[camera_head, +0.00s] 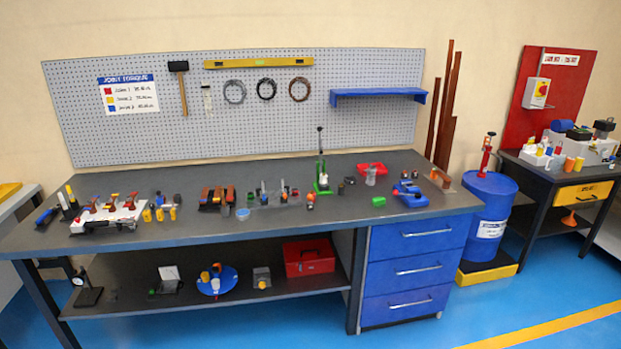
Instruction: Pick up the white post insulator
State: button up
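I cannot pick out a white post insulator for certain at this distance. Small white pieces (537,159) stand at the left front of the right-hand table, beside an orange cylinder (569,164) and a grey machine (592,150). On the long workbench (300,225), a white base (88,223) carries several brown-and-orange upright parts at the left end. My gripper is not in view.
Several small yellow parts (147,215), a green stand (321,180) and a blue tool (412,197) are on the bench. A blue drum (489,208) stands between bench and right table (551,177). The blue floor (440,335) in front is open.

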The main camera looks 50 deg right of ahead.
aim_at(323, 179)
jog(key=z, duration=0.2)
jog(key=i, duration=1.1)
jog(key=z, duration=0.5)
